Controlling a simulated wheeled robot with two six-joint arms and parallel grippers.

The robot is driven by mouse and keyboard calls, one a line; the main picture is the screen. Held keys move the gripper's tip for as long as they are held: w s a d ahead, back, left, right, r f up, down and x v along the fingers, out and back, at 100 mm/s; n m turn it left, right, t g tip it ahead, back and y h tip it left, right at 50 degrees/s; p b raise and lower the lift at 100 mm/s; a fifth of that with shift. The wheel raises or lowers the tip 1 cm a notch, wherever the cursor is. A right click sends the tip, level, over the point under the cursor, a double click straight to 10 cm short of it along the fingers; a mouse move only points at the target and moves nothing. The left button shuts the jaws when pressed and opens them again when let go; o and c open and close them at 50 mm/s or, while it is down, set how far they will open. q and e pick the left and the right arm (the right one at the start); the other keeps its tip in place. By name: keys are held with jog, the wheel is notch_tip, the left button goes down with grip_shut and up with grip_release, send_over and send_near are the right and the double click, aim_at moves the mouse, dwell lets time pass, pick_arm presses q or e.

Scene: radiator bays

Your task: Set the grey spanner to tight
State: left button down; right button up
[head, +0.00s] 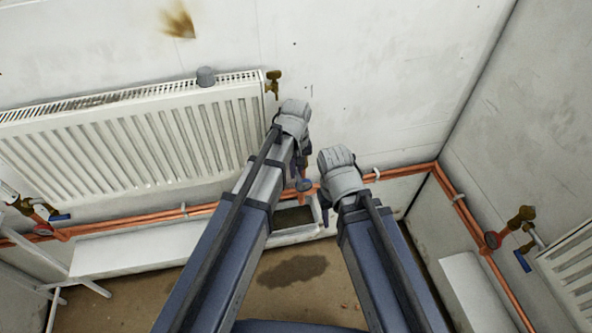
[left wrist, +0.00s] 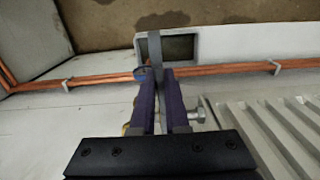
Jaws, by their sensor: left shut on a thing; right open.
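My left gripper (head: 302,168) is beside the lower right corner of the radiator, at the pipe fittings. In the left wrist view its two purple fingers (left wrist: 160,85) are closed on a flat grey bar, which looks like the grey spanner (left wrist: 155,48). The spanner points away from the gripper, across the copper pipes and over the edge of a grey tray. Its jaw end and any tight marking are hidden. My right gripper (head: 325,208) is open, to the right.
The white radiator (head: 130,140) is on the back wall, with a brass valve (head: 272,82) at its top right. Copper pipes (head: 400,173) run along the walls. A grey tray (head: 300,232) sits below the fittings.

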pick_arm(q)
jog(key=shift+w+r+g+p, duration=0.3)
jog(key=shift+r+g+p, duration=0.05)
jog(key=shift+g, duration=0.05)
jog(key=shift+a+r+g, duration=0.1)
jog(key=shift+r+g, duration=0.05)
jog(key=shift+g, duration=0.15)
jog(key=c, duration=0.9)
grip_release()
jog(key=shift+r, duration=0.1)
